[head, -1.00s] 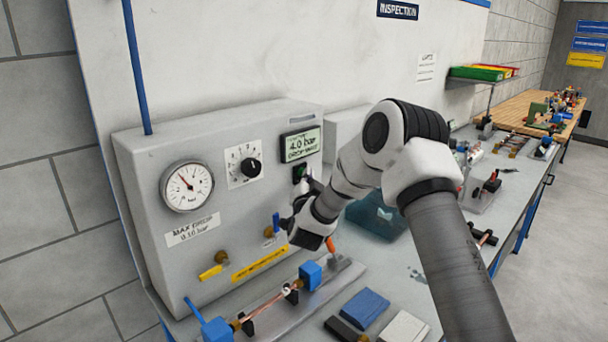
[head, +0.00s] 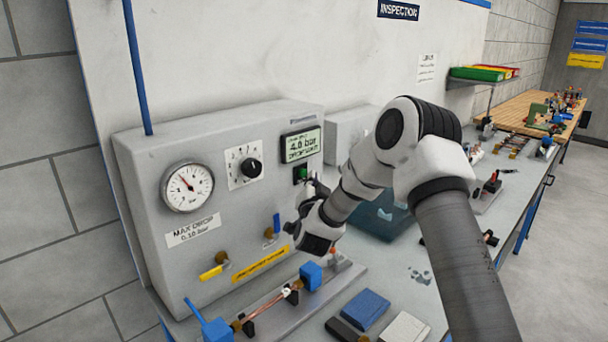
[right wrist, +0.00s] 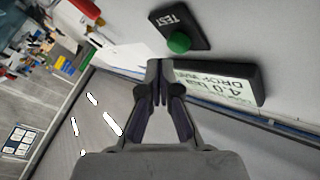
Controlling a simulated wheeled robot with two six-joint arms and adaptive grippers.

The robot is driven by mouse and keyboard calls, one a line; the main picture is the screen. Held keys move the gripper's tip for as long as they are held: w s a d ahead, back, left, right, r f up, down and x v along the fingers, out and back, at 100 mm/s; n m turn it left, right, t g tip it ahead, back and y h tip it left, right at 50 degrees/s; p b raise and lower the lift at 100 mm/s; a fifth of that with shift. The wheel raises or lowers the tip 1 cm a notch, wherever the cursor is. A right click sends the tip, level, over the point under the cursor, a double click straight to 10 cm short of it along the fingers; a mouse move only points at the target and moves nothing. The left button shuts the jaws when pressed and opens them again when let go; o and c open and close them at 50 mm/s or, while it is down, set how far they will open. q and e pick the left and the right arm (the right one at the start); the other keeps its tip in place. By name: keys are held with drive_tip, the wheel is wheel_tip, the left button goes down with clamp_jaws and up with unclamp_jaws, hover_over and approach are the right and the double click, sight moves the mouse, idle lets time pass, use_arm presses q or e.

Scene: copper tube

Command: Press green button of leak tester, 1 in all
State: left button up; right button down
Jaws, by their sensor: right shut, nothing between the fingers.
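The leak tester (head: 140,165) is a large grey box with a dial, a knob and a display reading 4.0 bar. Its green button (head: 301,172) sits on a black plate below the display (head: 301,145). In the right wrist view the green button (right wrist: 179,42) stands out from the plate marked TEST. My right gripper (right wrist: 160,78) is shut and empty; its tips are close to the button, below and left of it in that view, and appear apart from it. My left gripper is not in view.
A copper tube (head: 268,307) lies in a fixture with blue clamps in front of the tester. Yellow and blue valve handles stick out of the panel. Blue, black and white blocks (head: 365,309) lie on the bench.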

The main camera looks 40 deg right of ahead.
drive_tip(key=shift+s+d+p, duration=0.15)
drive_tip(key=shift+s+p, duration=0.05)
drive_tip(key=shift+s, duration=1)
drive_tip(key=shift+s+d+p, duration=0.1)
drive_tip(key=shift+s+p, duration=0.1)
drive_tip(key=shift+s, duration=1)
